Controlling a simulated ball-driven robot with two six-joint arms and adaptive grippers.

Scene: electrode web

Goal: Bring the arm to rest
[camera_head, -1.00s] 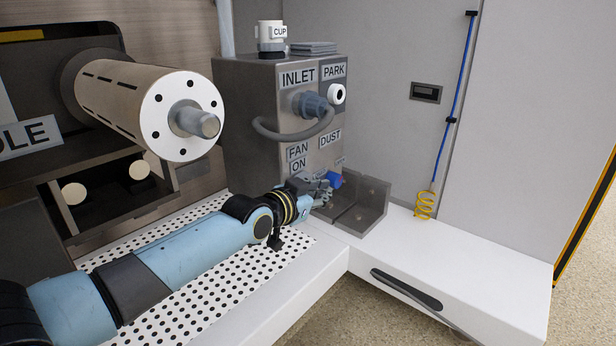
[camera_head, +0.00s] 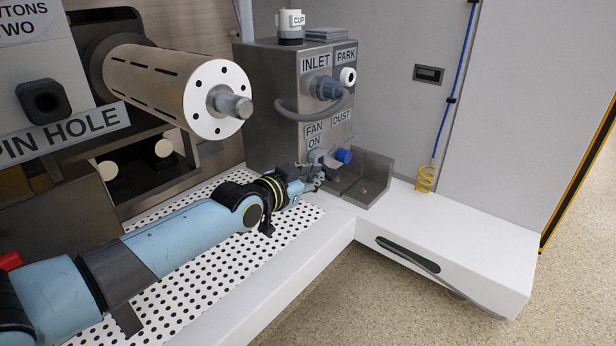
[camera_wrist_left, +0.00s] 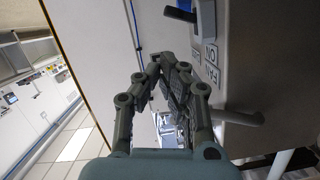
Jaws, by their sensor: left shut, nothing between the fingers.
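My left arm (camera_head: 180,232) is light blue and reaches in from the left over a perforated white plate. My left gripper (camera_head: 318,172) is shut and empty, close to the front of the grey metal box, below the FAN ON label. A blue knob (camera_head: 343,156) shows just beyond the fingertips; I cannot tell whether they touch it. In the left wrist view the left gripper (camera_wrist_left: 165,75) has its fingers together, with the box's labelled face (camera_wrist_left: 212,60) to the right. My right gripper is not in view.
The grey box (camera_head: 272,100) carries a hose and a white cup (camera_head: 291,24). A metal angle bracket (camera_head: 368,182) stands right of the gripper on the white bench (camera_head: 450,240). A large roller (camera_head: 165,88) overhangs behind the arm.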

